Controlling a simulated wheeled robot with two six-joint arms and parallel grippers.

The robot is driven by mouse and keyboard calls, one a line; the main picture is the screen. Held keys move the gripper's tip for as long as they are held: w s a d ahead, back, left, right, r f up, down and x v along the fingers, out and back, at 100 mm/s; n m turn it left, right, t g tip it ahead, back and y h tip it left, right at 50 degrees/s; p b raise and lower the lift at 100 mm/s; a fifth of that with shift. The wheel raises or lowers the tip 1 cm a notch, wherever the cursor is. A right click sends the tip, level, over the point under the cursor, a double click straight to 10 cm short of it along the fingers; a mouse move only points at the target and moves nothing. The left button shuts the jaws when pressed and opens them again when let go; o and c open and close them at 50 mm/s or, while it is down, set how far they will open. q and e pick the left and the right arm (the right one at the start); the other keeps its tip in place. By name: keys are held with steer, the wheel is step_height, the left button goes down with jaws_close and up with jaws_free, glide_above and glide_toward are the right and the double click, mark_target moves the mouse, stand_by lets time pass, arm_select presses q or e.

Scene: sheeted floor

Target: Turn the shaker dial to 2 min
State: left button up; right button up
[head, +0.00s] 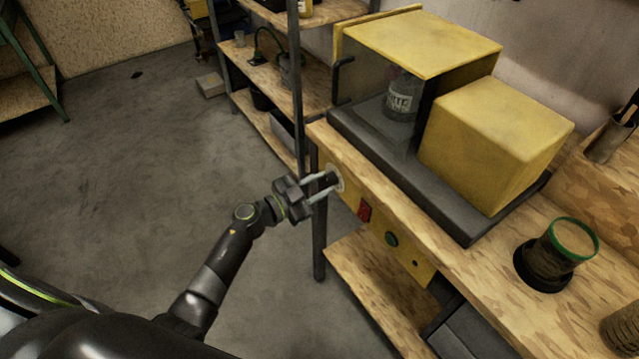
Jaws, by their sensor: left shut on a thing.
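The shaker (467,48) is a yellow and dark grey machine on the wooden bench, with a bottle (401,97) inside its open bay. A yellow control panel (379,222) runs along the bench's front edge. The dial (339,181) is at the panel's left end, with a pale ring around it. My left gripper (330,180) is at the dial, with its fingers shut on the knob. The fingers hide most of the knob, and the dial's markings are too small to read. My right gripper is not in view.
A red switch (365,211) and a green button (391,239) sit right of the dial on the panel. A green-rimmed jar (569,246) stands on the bench at right. Metal-post shelving (297,85) stands behind the dial.

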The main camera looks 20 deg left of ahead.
arm_select(q)
steer(key=m, duration=0.3)
steer(key=shift+m, duration=0.3)
steer(key=m, duration=0.4)
steer(key=shift+m, duration=0.3)
steer(key=m, duration=0.4)
steer(key=shift+f+b, duration=0.1)
steer(key=shift+b, duration=0.3)
steer(key=shift+m+b, duration=0.85)
steer(key=shift+m, duration=1.95)
steer(key=o, duration=1)
steer(key=shift+s, duration=0.1)
